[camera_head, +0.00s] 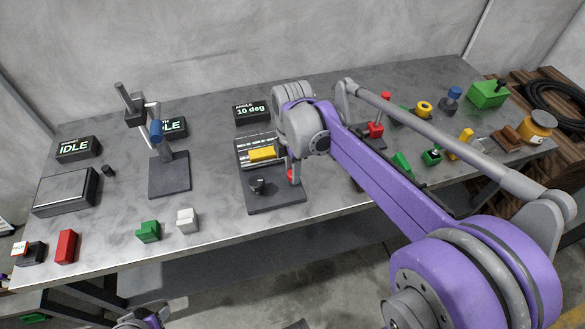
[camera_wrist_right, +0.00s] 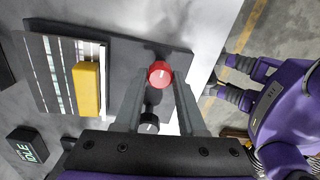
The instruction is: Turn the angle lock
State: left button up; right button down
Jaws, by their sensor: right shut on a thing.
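The angle fixture stands at the middle of the bench, on a dark base plate (camera_head: 277,202). A red knob (camera_wrist_right: 160,74), which I take for the angle lock, sits at its right side, partly hidden by my arm in the head view. My right gripper (camera_wrist_right: 160,84) is shut on the red knob, with one finger on each side. A black knob with a white mark (camera_wrist_right: 149,124) is beside it on the same plate. A yellow block (camera_head: 262,153) lies on the fixture's ribbed bed. The angle display (camera_head: 253,112) behind it reads 10 deg. My left gripper does not show.
A stand with a blue handle (camera_head: 156,132) is to the left. Green (camera_head: 148,231) and white (camera_head: 187,220) blocks lie near the front edge. Several coloured parts, a green box (camera_head: 488,94) and a yellow jar (camera_head: 538,125) are to the right, partly behind my arm.

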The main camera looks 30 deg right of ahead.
jog(key=m, duration=0.8)
jog(key=shift+m+p, duration=0.3)
jog(key=shift+p, duration=0.05)
jog(key=m, duration=0.4)
jog(key=shift+w+d+m, duration=0.1)
jog(key=shift+m, duration=0.2)
jog(key=m, duration=0.4)
jog(key=shift+m, duration=0.4)
jog(key=c, duration=0.5)
grip_release()
